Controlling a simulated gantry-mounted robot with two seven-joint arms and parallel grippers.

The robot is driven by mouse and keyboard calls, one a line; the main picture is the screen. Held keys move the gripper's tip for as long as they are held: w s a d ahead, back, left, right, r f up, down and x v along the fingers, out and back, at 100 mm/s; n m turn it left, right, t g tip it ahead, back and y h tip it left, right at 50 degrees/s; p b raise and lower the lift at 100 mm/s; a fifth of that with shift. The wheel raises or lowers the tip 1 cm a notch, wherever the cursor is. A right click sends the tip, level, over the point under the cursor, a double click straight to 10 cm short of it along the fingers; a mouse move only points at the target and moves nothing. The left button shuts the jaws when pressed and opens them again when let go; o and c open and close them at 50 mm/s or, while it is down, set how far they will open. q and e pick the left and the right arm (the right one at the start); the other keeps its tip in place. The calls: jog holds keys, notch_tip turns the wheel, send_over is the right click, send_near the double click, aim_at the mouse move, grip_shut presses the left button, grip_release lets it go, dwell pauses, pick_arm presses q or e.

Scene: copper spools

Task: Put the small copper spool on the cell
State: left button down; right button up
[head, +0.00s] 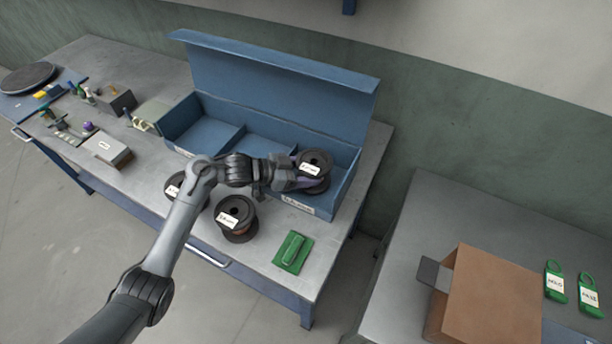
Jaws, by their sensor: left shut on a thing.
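My left gripper (288,176) is shut on a black-flanged spool (316,159) with a white label. It holds this spool at the right-hand compartment of the blue box (348,192), near the right wall. I cannot tell whether the spool touches the box floor. A second labelled spool (238,212) stands on the bench in front of the box. A third spool (174,184) is left of it, partly hidden by my left arm. The labels are too small to read, and copper winding barely shows. My right gripper is not in view.
The blue box has a raised lid (275,80) and compartments open at left and middle. A green pad (293,252) lies at the bench's front right. A grey box (107,149) and small tools lie left. A brown carton (495,297) stands on another table.

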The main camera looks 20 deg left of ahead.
pick_arm(q)
jog(key=shift+w+f, duration=0.1)
jog(key=shift+f, duration=0.45)
jog(key=shift+f, duration=0.15)
jog(key=shift+c, duration=1.1)
grip_release()
jog(key=shift+f, duration=0.1)
jog(key=shift+a+r, duration=0.15)
jog(key=shift+r, duration=0.1)
jog(key=shift+p+v, duration=0.75)
jog(key=shift+v, duration=2.9)
